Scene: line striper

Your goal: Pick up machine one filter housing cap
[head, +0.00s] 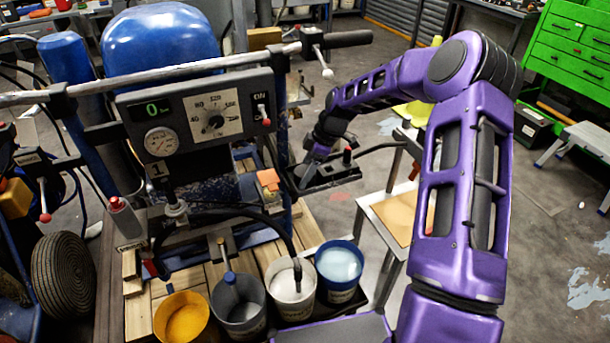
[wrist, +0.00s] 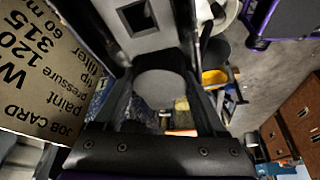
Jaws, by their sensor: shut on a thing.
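In the head view my gripper (head: 314,155) is beside the right side of the machine marked 1 (head: 157,170), above a dark tray (head: 330,176). The cap cannot be made out there.
A job card (wrist: 42,72) stands close left in the wrist view. Below the machine are a yellow bucket (head: 181,318), a grey bucket (head: 239,305), a white-filled bucket (head: 290,288) and a blue bucket (head: 339,268). A handlebar (head: 190,70) crosses above.

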